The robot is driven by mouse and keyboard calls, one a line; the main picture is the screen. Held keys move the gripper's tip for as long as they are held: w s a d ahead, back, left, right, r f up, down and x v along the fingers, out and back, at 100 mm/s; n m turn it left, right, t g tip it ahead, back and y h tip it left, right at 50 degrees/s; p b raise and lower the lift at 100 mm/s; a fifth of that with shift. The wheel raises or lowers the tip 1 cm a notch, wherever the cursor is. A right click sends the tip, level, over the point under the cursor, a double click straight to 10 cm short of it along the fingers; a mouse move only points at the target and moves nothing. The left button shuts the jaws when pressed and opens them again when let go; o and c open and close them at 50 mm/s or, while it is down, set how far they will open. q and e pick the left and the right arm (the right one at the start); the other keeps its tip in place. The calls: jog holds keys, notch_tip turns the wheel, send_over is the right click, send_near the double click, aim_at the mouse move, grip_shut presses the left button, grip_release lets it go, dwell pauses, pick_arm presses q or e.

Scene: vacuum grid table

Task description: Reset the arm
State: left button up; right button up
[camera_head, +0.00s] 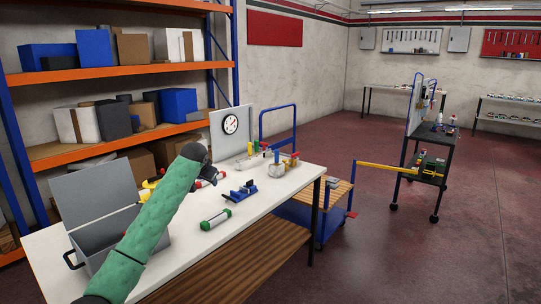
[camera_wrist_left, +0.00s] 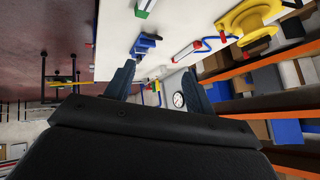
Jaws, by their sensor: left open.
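My left arm, in a green sleeve, reaches in from the lower left over the white table (camera_head: 140,275) in the head view. In the left wrist view my left gripper (camera_wrist_left: 160,88) is open, with two dark fingers spread apart and nothing between them. In the head view the gripper is mostly hidden behind the end of the arm. The gripper is above the table, apart from the things on it. My right arm and gripper are in neither view.
An open grey case (camera_head: 95,245) stands on the table beside my arm. A green-and-white cylinder (camera_head: 215,219), a blue clamp-like tool (camera_head: 241,192) and a yellow spool (camera_wrist_left: 250,20) lie nearby. A gauge panel (camera_head: 230,124) stands at the back. Orange shelves (camera_head: 120,72) rise behind.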

pick_arm(q)
jog(key=s+d+f+n, duration=0.1)
jog(key=s+d+f, duration=0.1)
jog(key=s+f, duration=1)
jog(key=s+d+f+g, duration=0.1)
jog(key=s+d+f, duration=0.1)
jog(key=s+f, duration=1.05)
jog(key=s+d+f+n, duration=0.15)
jog(key=s+f, duration=0.45)
jog(key=f, duration=1.2)
jog(key=s+f+g, duration=0.2)
jog(key=s+f, duration=0.6)
jog(key=s, duration=0.6)
jog(key=s+d+f+g, duration=0.1)
jog(key=s+f+g, duration=0.1)
jog(key=s+f, duration=0.6)
jog(key=s+f+g+h, duration=0.1)
jog(key=s+f, duration=0.8)
jog(key=s, duration=1.2)
jog(key=shift+s+d+g, duration=0.25)
jog(key=shift+d+g, duration=0.15)
jog(key=shift+g, duration=0.2)
